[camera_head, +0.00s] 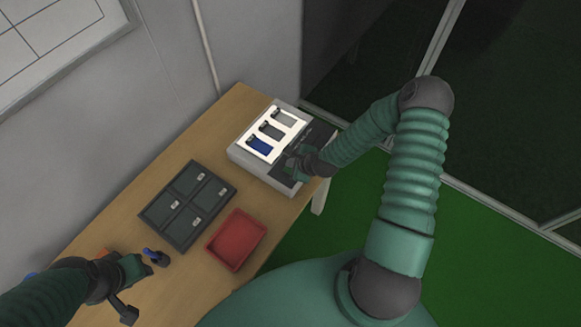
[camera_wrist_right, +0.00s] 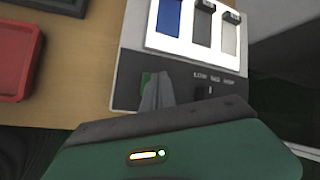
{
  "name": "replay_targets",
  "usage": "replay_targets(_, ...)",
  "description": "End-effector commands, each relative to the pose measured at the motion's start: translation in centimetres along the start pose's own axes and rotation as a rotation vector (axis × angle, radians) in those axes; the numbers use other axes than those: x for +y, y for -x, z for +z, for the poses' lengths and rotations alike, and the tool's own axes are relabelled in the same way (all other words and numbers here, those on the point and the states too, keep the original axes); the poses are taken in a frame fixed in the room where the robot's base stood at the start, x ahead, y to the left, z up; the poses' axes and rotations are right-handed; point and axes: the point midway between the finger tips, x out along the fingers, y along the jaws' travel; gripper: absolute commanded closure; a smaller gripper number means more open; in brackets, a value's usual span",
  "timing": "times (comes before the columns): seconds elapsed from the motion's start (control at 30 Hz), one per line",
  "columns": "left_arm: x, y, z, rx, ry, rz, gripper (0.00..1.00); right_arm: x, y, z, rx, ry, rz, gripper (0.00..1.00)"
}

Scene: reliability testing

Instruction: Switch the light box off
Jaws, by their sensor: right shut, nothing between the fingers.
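The light box (camera_head: 238,156) is a pale grey box at the far end of the wooden table, and its white panel glows. Blue, grey and pale samples lie on the panel. In the right wrist view, the light box (camera_wrist_right: 128,65) has LOW, MED and HIGH labels above a dark switch (camera_wrist_right: 208,92). My right gripper (camera_head: 291,164) is at the box's dark front strip. Its shut, empty fingers (camera_wrist_right: 157,92) appear left of the switch; contact cannot be told. My left gripper (camera_head: 146,268) is over the near left of the table; its opening is unclear.
A dark compartmented tray (camera_head: 187,205) and a red tray (camera_head: 236,240) lie between the light box and my left gripper. A small blue-and-dark object (camera_head: 158,257) stands beside my left gripper. A wall bounds the table's left side; green floor is to the right.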

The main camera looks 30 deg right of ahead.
Motion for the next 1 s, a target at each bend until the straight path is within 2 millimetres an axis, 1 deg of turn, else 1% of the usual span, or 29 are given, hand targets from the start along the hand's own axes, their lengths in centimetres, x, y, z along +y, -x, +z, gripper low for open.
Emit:
replay_targets(0.73, 0.00, -0.67, 0.16, 0.000, 0.000, 0.000, 0.64, 0.43, -0.77, -0.41, 0.000, -0.001, 0.001, 1.00)
replay_targets(1.0, 0.00, -0.60, 0.14, 0.000, 0.000, 0.000, 0.64, 0.40, -0.71, -0.39, 0.000, -0.001, 0.001, 1.00)
